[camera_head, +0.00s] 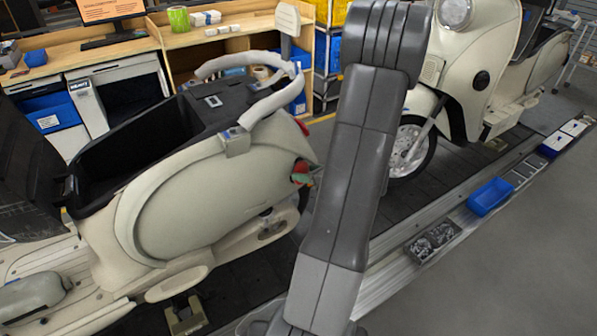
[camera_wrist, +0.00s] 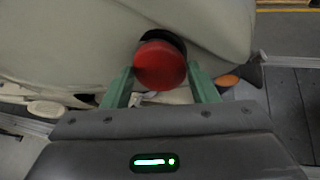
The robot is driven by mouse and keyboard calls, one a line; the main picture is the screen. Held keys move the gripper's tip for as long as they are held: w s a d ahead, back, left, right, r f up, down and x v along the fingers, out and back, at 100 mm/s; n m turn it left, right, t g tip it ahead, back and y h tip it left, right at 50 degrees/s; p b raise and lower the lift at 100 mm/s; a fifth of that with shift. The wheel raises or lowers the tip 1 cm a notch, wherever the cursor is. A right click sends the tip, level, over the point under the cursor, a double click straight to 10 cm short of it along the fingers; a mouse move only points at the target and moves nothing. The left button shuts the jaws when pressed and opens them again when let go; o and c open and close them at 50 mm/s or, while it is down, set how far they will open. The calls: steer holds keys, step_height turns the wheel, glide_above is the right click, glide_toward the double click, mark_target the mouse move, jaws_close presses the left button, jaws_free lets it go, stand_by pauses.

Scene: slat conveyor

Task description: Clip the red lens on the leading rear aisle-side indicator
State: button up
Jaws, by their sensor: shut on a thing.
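The red lens (camera_wrist: 160,66) is round and sits between the two green fingers of my gripper (camera_wrist: 162,84) in the wrist view. My gripper is shut on it. The lens is in front of a dark round seat (camera_wrist: 178,42) on the cream rear bodywork of the left scooter (camera_wrist: 75,40) and covers most of that seat. I cannot tell whether lens and seat touch. In the head view the red lens (camera_head: 299,168) shows as a small red patch at the rear end of the left scooter (camera_head: 190,200), partly beside my arm. My gripper is mostly hidden there.
An orange part (camera_wrist: 228,80) is close to the right finger. A second cream scooter (camera_head: 465,70) stands behind my arm. A blue bin (camera_head: 489,197) and a dark box of small parts (camera_head: 433,241) line the conveyor edge. The floor at lower right is clear.

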steer(key=shift+a, duration=0.1)
steer(key=shift+w+a, duration=0.15)
steer(key=shift+w, duration=0.1)
steer(key=o, duration=1)
steer(key=shift+o, duration=0.2)
steer(key=b+v, duration=0.1)
steer(key=v, duration=1.2)
steer(key=shift+s+d+b, duration=0.3)
steer(key=shift+a+r, duration=0.1)
steer(key=p+x, duration=0.1)
steer(key=x, duration=1.3)
steer(key=shift+p, duration=0.3)
steer(key=shift+s+d+r, duration=0.1)
steer(key=shift+s+d, duration=0.1)
steer(key=shift+d, duration=0.2)
